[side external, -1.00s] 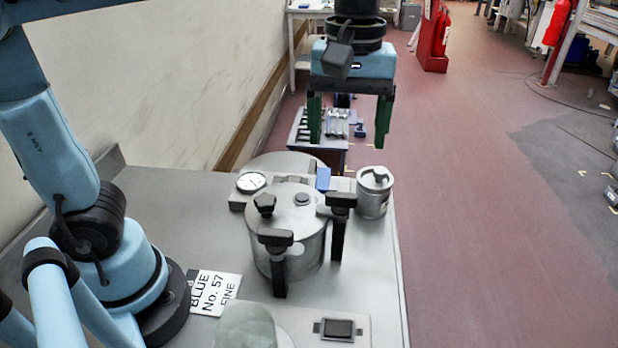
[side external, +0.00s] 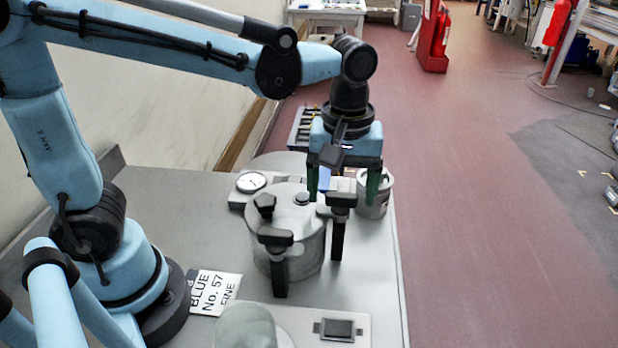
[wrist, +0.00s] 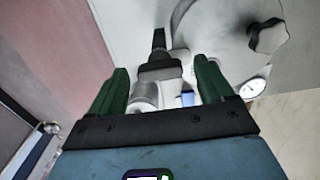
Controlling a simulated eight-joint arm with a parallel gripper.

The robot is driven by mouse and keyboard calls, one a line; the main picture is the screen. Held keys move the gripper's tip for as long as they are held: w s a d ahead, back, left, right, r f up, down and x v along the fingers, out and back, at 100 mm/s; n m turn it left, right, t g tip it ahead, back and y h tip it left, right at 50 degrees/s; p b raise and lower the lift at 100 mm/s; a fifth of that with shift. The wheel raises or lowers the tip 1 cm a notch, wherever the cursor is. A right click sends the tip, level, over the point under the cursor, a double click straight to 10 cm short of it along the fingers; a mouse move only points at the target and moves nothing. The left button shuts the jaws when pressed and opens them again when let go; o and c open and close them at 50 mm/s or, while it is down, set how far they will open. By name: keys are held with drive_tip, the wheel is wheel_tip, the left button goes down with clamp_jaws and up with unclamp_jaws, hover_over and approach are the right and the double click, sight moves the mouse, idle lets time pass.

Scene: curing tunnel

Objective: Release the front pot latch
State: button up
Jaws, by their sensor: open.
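The grey metal pot (side external: 300,253) stands on the bench with its lid (side external: 289,204) on; the lid also shows in the wrist view (wrist: 218,35). Two black T-shaped latches hang on its side: the right latch (side external: 338,238) and the near-left latch (side external: 279,272). I cannot tell which is called front. My gripper (side external: 342,192) is open and points down over the right latch, green fingers on either side of its black handle. In the wrist view, one latch (wrist: 160,66) shows between my open fingertips, with no clear contact. Nothing is held.
A black knob (side external: 264,204) stands up from the lid. A dial gauge (side external: 251,182) is behind the pot. A metal cup (side external: 371,207) and a blue block (side external: 343,184) are close to my fingers. A plate with a dark switch (side external: 338,329) lies nearer the camera.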

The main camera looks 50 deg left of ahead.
drive_tip(key=shift+c, duration=0.3)
drive_tip(key=c, duration=1)
drive_tip(key=shift+m, duration=0.3)
drive_tip(key=m, duration=1.3)
drive_tip(key=shift+m, duration=2.1)
drive_tip(key=shift+w, duration=0.1)
